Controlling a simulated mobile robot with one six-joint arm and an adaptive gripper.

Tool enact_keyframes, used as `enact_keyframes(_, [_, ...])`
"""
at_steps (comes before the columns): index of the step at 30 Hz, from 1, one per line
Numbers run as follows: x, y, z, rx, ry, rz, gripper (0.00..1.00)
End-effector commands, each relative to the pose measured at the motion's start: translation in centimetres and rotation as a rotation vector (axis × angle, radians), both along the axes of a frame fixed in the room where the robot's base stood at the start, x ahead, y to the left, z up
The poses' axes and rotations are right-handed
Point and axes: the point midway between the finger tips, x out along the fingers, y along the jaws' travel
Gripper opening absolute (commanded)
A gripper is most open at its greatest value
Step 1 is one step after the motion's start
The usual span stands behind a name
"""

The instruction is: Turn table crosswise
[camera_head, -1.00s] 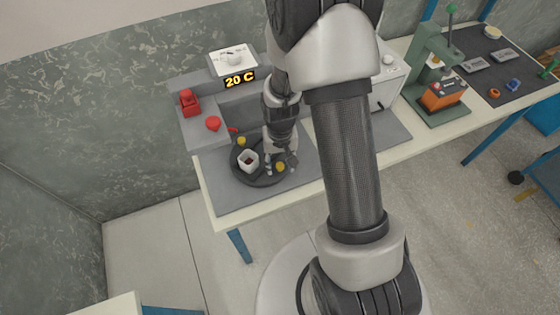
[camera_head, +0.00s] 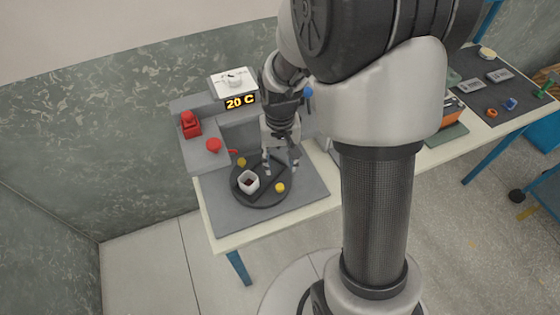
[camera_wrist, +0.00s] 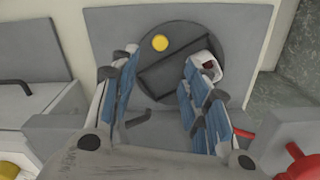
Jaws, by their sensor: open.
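The turntable is a dark round disc (camera_head: 263,200) lying flat on a grey mat. In the wrist view the disc (camera_wrist: 205,35) has a dark straight band running diagonally across it. A white square cup (camera_head: 249,182) with dark contents stands on its left part, and it also shows in the wrist view (camera_wrist: 207,66).
Behind the disc stands a grey unit with a "20 C" display (camera_head: 240,102), a red block (camera_head: 190,124) and a red knob (camera_head: 213,145). An orange device (camera_head: 453,112) stands farther right. The grey mat (camera_head: 308,198) is clear at its front right.

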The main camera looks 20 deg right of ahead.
Motion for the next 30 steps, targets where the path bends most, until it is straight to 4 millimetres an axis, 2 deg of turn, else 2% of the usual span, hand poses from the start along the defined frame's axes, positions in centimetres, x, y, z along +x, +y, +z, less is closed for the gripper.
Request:
enact_keyframes(4, [0.0, 0.2, 0.0, -0.006, 0.004, 0.038, 0.36])
enact_keyframes(7, [-0.1, 0.9, 0.1, -0.04, 0.026, 0.248, 0.29])
enact_keyframes(8, [0.0, 1.3, 0.1, -0.056, 0.036, 0.35, 0.27])
enact_keyframes(15, [0.0, 5.1, -0.7, -0.152, 0.149, 1.356, 0.11])
enact_keyframes(19, [-0.1, 6.8, -1.4, -0.166, 0.193, 1.725, 0.03])
enact_keyframes(23, [-0.2, 7.4, -2.2, -0.168, 0.211, 1.874, 0.0])
enact_keyframes(30, [-0.2, 6.6, -5.9, -0.167, 0.214, 1.882, 0.0])
